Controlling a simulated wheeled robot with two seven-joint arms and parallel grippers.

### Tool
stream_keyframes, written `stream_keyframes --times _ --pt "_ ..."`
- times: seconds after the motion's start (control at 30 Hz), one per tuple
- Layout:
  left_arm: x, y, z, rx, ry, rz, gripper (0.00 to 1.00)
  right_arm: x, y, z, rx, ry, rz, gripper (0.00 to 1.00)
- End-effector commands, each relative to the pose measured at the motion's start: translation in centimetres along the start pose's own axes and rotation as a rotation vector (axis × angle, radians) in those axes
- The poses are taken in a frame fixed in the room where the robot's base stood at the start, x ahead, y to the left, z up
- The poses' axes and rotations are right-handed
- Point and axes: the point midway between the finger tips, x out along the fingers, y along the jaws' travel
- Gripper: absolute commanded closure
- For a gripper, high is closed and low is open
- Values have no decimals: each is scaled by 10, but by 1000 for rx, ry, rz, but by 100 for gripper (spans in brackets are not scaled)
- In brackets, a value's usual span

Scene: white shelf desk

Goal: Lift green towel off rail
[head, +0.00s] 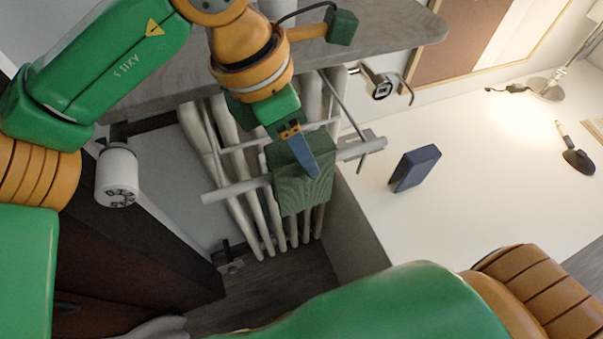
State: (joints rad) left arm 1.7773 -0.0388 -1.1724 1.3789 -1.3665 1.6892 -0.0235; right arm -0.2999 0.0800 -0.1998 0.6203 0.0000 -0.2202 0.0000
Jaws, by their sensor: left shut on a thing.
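The green towel (288,190) hangs over a pale rail (236,191) in front of the white radiator, near the middle of the head view. My left gripper (305,158) comes down from above and is shut on the towel's upper part. Its blue-grey finger lies across the towel's front face; the other finger is mostly hidden. The towel still lies across the rail, and the rail's ends show on both sides of it. My right gripper is out of view; only part of my right arm shows at the bottom right.
The white radiator (231,137) stands behind the rail, under a grey shelf (160,88). A white desk (465,210) on the right bears a dark blue box (415,168), a small trowel (577,158) and a lamp (548,88). A dark wooden cabinet (120,245) is at lower left.

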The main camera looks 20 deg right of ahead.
Motion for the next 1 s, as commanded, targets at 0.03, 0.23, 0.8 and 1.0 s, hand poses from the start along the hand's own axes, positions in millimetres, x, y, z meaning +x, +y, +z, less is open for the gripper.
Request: stream_keyframes --times 0.03,0.23,0.8,1.0 --pt "-8 0 3 0 0 0 85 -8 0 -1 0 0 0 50" --pt "-24 -1 8 0 0 1 85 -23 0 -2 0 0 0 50" --pt "-70 -3 22 0 0 1 85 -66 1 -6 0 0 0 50" --pt "-86 -4 27 0 0 1 85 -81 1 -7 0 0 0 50"
